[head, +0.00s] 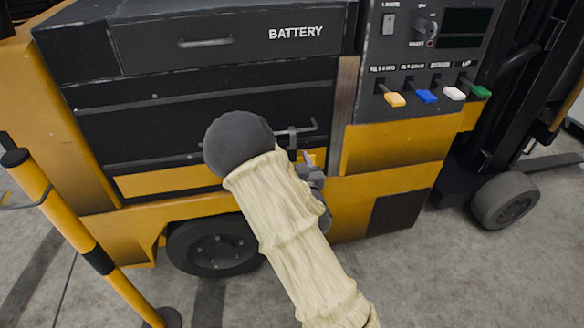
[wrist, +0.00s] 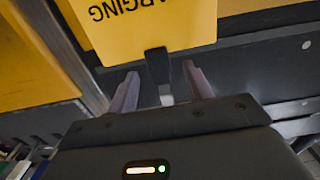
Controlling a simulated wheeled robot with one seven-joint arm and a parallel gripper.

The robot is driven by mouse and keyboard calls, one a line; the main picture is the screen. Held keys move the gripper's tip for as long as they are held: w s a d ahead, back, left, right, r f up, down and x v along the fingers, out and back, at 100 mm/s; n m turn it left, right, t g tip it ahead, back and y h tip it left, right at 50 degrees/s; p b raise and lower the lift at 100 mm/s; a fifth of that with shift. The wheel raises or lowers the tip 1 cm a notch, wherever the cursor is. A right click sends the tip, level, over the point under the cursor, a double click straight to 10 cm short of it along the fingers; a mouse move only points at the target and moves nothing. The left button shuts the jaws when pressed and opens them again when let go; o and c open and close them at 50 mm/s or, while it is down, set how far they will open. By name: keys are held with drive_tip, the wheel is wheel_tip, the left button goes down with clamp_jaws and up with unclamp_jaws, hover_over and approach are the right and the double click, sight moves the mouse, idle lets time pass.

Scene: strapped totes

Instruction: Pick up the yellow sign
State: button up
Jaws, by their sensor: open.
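The yellow sign (wrist: 145,22) fills the upper middle of the wrist view, with upside-down dark letters reading "...ARGING". A dark tab (wrist: 157,62) reaches from its near edge down between my fingers. My gripper (wrist: 160,71) is open, with one purple-grey finger on each side of the tab; I cannot tell whether either touches it. In the head view my gripper (head: 307,158) is at the truck's side, partly behind my arm. A small yellow patch there (head: 320,158) may be part of the sign, the rest hidden by my arm.
A yellow and black forklift (head: 395,148) with a "BATTERY" panel (head: 230,38) stands close in front. Coloured levers (head: 425,96) stick out at its right. A yellow and black post (head: 70,225) stands at the left. The grey floor (head: 470,280) is clear at lower right.

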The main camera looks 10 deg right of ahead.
sight(292, 156)
drive_tip(key=w, duration=0.5)
drive_tip(key=shift+w, duration=0.25)
clamp_jaws()
